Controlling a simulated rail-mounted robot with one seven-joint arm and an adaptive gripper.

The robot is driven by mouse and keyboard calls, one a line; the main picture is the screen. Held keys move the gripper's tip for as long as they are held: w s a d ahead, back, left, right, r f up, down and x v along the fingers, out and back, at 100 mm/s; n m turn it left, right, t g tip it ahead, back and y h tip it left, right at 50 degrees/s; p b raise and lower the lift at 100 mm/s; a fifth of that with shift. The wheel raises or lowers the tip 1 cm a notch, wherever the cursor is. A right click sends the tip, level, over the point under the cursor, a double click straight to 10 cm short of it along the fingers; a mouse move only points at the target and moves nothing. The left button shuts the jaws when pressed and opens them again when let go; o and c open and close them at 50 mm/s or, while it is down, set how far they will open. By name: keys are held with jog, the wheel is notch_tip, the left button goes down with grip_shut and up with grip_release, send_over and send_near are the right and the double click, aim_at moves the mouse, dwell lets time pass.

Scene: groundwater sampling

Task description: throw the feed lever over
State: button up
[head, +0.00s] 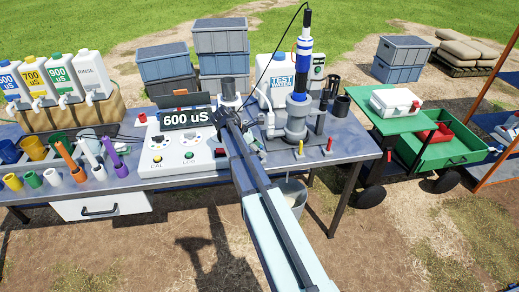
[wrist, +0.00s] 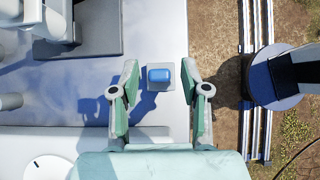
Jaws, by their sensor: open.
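My gripper (wrist: 158,72) is open in the wrist view, with one finger on each side of a blue block-shaped cap (wrist: 159,75) on a small grey square base. The fingers stand apart from the cap. I cannot tell whether this cap is the feed lever's handle. In the head view my arm reaches over the bench, and its end hides what lies below it. A small red-topped lever (head: 329,144) and a yellow one (head: 300,148) stand at the bench's front right; neither is labelled legibly.
The meter panel reads 600 uS (head: 185,118) left of my arm. A grey pump-like fitting with a blue and white probe (head: 303,55) stands to its right. A bucket (head: 292,194) is below the bench edge. Colored bottles (head: 62,75) stand at the left.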

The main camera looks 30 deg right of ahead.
jog(key=v, duration=1.2)
